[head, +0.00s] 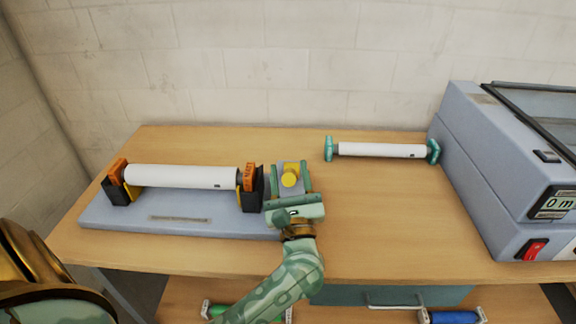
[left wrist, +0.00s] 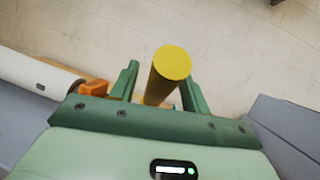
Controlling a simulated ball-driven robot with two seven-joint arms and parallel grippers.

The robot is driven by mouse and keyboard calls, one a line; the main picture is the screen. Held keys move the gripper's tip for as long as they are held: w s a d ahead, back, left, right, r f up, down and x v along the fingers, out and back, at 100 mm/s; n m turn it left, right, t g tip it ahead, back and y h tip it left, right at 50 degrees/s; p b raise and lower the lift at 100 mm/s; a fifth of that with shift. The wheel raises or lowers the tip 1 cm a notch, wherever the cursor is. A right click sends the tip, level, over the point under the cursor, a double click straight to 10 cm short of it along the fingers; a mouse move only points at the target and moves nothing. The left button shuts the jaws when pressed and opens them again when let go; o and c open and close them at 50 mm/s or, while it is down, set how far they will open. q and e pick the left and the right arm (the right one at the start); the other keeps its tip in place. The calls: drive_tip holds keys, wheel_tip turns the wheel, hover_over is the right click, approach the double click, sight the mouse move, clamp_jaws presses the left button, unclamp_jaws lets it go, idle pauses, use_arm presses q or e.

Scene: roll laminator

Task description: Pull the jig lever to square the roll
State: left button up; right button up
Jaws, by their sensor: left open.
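A blue-grey jig base (head: 110,216) lies on the left of the table. A white roll (head: 180,176) with orange end caps rests across its black and yellow cradles. The yellow jig lever (head: 290,178) stands at the right end of the base. My left gripper (head: 291,168) is open, with one finger on each side of the lever. In the left wrist view the yellow lever (left wrist: 171,63) rises between the two green fingers, which look apart from it. Its lower part is hidden by the gripper. My right gripper is not in view.
A second white roll (head: 380,150) with teal ends lies at the back right. A blue-grey laminator (head: 480,165) with a red switch (head: 530,249) stands at the right edge. More rolls, one of them blue (head: 452,317), show below the table. The table's middle right (head: 380,220) is clear.

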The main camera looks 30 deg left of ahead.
use_arm(q)
drive_tip(key=shift+w+a+r, duration=0.2)
drive_tip(key=shift+w+a, duration=0.1)
drive_tip(key=shift+w, duration=0.05)
drive_tip(key=shift+w+a, duration=0.2)
clamp_jaws()
drive_tip(key=shift+r+p, duration=0.35)
drive_tip(key=shift+p, duration=0.2)
drive_tip(key=w+r+g+h+p, duration=0.1)
drive_tip(key=p, duration=0.2)
drive_tip(key=w+a+r+g+h+p, duration=0.1)
drive_tip(key=p, duration=0.3)
drive_tip(key=w+a+r+h+p, duration=0.1)
drive_tip(key=r+p, duration=0.1)
drive_tip(key=p, duration=0.2)
drive_tip(key=shift+m+g, duration=0.4)
drive_tip(key=w+a+m+g+h+p, duration=0.1)
drive_tip(key=w+a+g+h+p, duration=0.3)
drive_tip(key=p, duration=0.8)
drive_tip(key=shift+w+g+p, duration=0.4)
drive_tip(key=shift+w+g, duration=0.3)
drive_tip(key=shift+w, duration=0.7)
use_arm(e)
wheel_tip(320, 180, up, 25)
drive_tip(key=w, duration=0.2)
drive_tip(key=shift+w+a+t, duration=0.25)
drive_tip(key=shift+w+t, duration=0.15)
